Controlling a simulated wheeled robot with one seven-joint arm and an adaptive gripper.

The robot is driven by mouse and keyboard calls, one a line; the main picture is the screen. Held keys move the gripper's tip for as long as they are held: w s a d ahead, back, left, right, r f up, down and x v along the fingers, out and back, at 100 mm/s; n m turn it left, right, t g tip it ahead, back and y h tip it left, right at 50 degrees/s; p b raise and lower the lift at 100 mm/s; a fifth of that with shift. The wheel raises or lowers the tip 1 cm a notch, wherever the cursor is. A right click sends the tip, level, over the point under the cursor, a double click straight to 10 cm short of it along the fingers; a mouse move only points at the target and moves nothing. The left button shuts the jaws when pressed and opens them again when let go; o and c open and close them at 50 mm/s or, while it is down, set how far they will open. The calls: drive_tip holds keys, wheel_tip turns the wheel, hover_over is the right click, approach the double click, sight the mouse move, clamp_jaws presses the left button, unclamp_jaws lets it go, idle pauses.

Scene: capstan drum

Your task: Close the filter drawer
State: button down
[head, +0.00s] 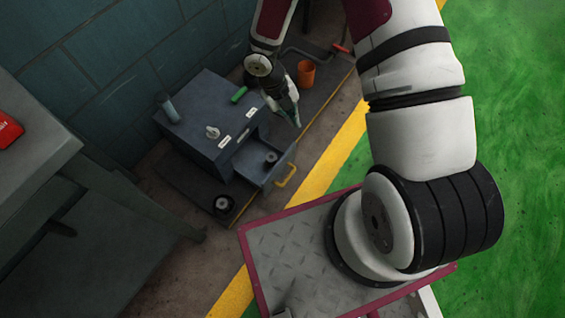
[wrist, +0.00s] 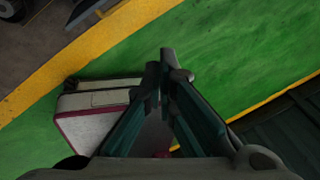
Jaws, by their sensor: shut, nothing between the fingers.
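The filter drawer (head: 250,166) stands pulled out of the front of a blue-grey cabinet (head: 207,122) in the head view. A dark round part (head: 271,157) lies inside it. A yellow handle (head: 287,176) is on the drawer's front. My gripper (head: 297,122) is above and to the right of the drawer in the head view, near its front panel, and appears apart from the handle. In the wrist view my gripper's fingers (wrist: 166,58) meet at the tips with nothing between them, over green floor. The drawer is not clearly seen in the wrist view.
On the cabinet top are a grey cylinder (head: 168,107), a green piece (head: 239,94) and a pale knob-like part (head: 212,132). An orange cup (head: 306,73) stands behind my gripper. A black ring-like part (head: 223,204) lies left of the drawer. A grey table (head: 40,150) stands left.

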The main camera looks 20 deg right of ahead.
drive_tip(key=s+a+f+n+b, duration=0.1)
drive_tip(key=f+n+b, duration=0.1)
drive_tip(key=f, duration=0.6)
drive_tip(key=s+a+f+n+b, duration=0.1)
drive_tip(key=f+n+b, duration=0.1)
drive_tip(key=f, duration=0.6)
drive_tip(key=a+f+n+g+y+b, duration=0.1)
drive_tip(key=f+b, duration=0.3)
drive_tip(key=f, duration=0.4)
drive_tip(key=shift+s+a+n, duration=0.4)
drive_tip(key=shift+a, duration=0.05)
